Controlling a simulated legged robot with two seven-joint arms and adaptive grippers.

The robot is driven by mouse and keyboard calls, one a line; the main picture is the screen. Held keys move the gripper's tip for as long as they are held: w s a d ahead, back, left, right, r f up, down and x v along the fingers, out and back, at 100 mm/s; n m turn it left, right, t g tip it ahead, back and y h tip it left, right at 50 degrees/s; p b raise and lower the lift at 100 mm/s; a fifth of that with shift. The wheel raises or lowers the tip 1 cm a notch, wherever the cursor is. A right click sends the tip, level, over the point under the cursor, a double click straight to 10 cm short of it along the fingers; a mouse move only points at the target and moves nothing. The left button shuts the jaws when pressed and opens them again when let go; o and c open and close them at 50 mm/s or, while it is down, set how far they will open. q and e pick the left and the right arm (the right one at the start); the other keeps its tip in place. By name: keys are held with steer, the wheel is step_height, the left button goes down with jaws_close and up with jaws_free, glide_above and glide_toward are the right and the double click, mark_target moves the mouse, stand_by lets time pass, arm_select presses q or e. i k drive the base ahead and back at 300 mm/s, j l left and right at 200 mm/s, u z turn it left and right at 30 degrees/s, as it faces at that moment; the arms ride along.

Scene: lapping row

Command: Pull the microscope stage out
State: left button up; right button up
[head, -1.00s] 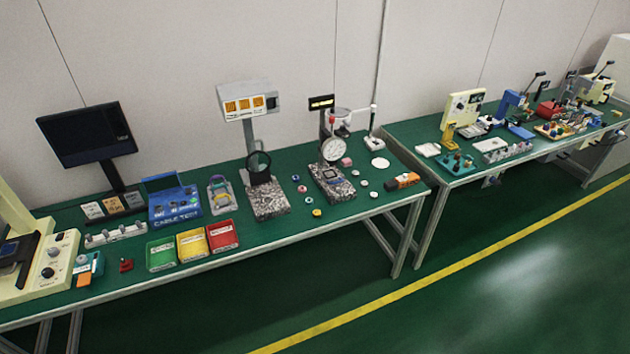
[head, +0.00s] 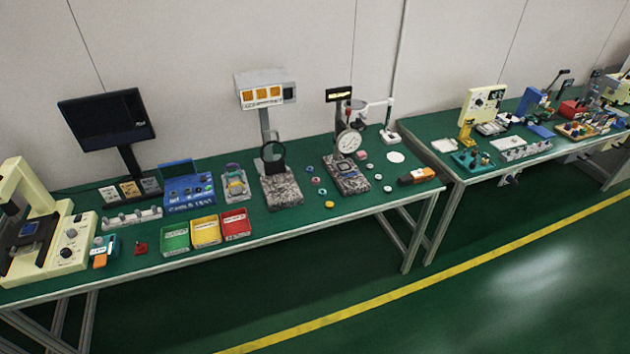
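A cream machine (head: 60,258) with an upright arm stands at the left end of the near green bench and looks like the microscope. A dark flat plate (head: 28,246) with a small blue piece on it sits low in its opening and looks like the stage. Round knobs show on the machine's front right block. I cannot tell how far out the plate sits. Neither of my grippers shows in the head view.
The near bench (head: 330,210) also holds a black monitor (head: 107,118), green (head: 175,239), yellow (head: 206,231) and red bins (head: 236,224), and gauges on speckled bases. An orange-and-teal item (head: 103,251) is right of the cream machine. The floor in front (head: 400,320) is clear.

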mark_target(43, 223)
steer(key=u, duration=1.95)
steer(key=i+l, duration=0.1)
steer(key=i, duration=0.2)
